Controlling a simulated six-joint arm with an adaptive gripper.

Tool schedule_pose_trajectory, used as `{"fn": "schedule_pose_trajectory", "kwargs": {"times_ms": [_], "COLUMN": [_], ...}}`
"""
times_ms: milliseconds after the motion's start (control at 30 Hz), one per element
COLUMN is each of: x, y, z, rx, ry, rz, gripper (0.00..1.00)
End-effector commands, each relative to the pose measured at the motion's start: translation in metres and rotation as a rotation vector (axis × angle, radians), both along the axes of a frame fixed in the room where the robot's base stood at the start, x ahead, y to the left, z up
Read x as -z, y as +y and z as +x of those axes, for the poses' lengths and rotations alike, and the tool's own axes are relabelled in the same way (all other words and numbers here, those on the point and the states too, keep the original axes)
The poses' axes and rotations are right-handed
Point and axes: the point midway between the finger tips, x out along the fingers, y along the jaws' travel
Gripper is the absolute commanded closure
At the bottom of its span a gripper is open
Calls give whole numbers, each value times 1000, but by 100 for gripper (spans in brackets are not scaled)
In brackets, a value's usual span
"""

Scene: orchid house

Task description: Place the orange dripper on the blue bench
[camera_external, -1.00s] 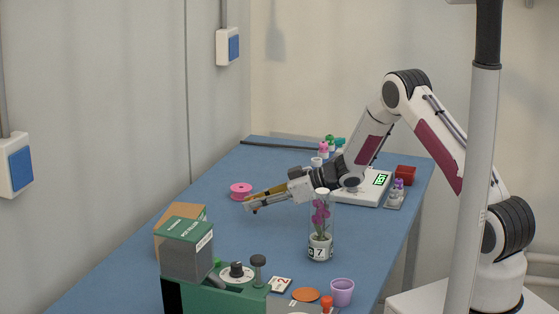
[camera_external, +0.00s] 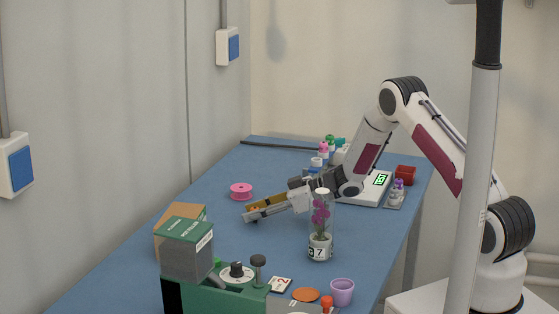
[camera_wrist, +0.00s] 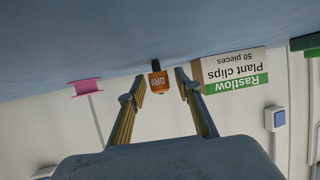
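The orange dripper (camera_wrist: 158,82), with dark lettering and a dark tip, is in the wrist view between my gripper's fingertips, with a gap on each side. The tip points toward the blue bench (camera_wrist: 150,30); I cannot tell if it touches. My gripper (camera_external: 249,214) is open, low over the bench (camera_external: 265,240) in the external view, its fingers reaching left. In that view a small orange patch (camera_external: 254,207) at the fingertips may be the dripper; it is mostly hidden by the fingers.
A pink spool (camera_external: 241,190) lies behind my fingertips. A glass tube with an orchid (camera_external: 320,240) stands close in front of my wrist. A scale (camera_external: 365,192) and bottles are behind my gripper.

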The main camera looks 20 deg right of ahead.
Motion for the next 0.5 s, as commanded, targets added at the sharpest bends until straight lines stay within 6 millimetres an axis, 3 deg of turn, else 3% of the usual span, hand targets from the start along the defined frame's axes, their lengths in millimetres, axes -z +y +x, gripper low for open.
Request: {"fn": "schedule_pose_trajectory", "kwargs": {"times_ms": [367, 500], "x": [-4, -7], "y": [0, -9], "z": [0, -5], "rx": [0, 2], "ry": [1, 1], "rz": [0, -1], "gripper": [66, 66]}}
